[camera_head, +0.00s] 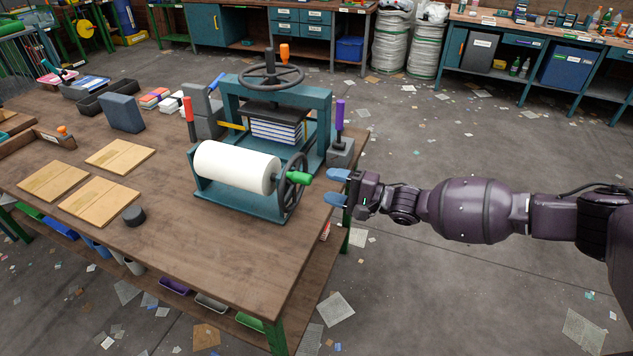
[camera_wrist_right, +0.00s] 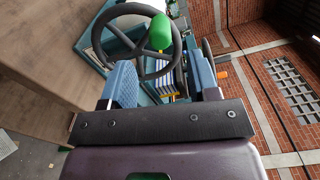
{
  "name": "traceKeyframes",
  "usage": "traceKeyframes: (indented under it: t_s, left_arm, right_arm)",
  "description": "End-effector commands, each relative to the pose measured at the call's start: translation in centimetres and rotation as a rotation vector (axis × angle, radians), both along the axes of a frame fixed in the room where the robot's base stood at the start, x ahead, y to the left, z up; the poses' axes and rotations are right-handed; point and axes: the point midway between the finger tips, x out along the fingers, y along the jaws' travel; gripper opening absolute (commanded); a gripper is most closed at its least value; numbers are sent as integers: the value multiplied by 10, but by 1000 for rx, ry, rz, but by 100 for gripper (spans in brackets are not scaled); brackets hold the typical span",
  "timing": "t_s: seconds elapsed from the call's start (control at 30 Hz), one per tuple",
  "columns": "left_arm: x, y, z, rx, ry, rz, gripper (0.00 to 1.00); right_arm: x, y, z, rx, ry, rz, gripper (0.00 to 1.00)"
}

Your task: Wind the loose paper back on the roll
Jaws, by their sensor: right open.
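A white paper roll (camera_head: 235,167) lies on a teal stand (camera_head: 240,203) near the table's right edge. No loose paper end is clearly visible. A dark handwheel (camera_head: 289,188) with a green handle (camera_head: 299,178) is at the roll's right end. The wheel (camera_wrist_right: 97,40) and the green handle (camera_wrist_right: 160,32) also show in the right wrist view. My right gripper (camera_head: 334,187) has blue fingertips, is open and empty, and points at the handle from the right with a gap. The right wrist view shows its two fingers (camera_wrist_right: 162,88) apart, with the handle beyond them. My left gripper is out of view.
A teal press (camera_head: 325,103) with a top wheel stands behind the roll. A grey block with a purple-handled tool (camera_head: 339,125) is near the right edge. Wooden boards (camera_head: 99,201) and a black puck (camera_head: 134,216) lie left. The floor at right is open, with paper scraps.

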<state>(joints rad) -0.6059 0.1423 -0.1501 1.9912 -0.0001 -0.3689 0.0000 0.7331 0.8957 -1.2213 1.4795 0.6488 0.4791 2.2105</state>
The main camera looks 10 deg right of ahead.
Motion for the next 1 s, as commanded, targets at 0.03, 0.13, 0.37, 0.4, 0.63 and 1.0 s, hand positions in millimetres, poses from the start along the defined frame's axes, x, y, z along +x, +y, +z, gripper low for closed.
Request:
traceKeyframes:
  t_s: [0.03,0.13,0.37,0.4,0.63,1.0]
  left_arm:
    - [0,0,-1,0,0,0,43]
    - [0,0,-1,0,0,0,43]
    - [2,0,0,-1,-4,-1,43]
    - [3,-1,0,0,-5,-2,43]
    - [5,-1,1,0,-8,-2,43]
    - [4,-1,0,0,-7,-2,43]
  right_arm:
    - [-3,-5,0,0,0,-1,55]
    - [-8,-11,0,0,0,0,55]
    - [-10,-15,0,0,0,0,55]
    - [-10,-15,0,0,0,0,55]
    - [-10,-15,0,0,0,0,55]
    - [-49,25,-35,-89,-131,-13,55]
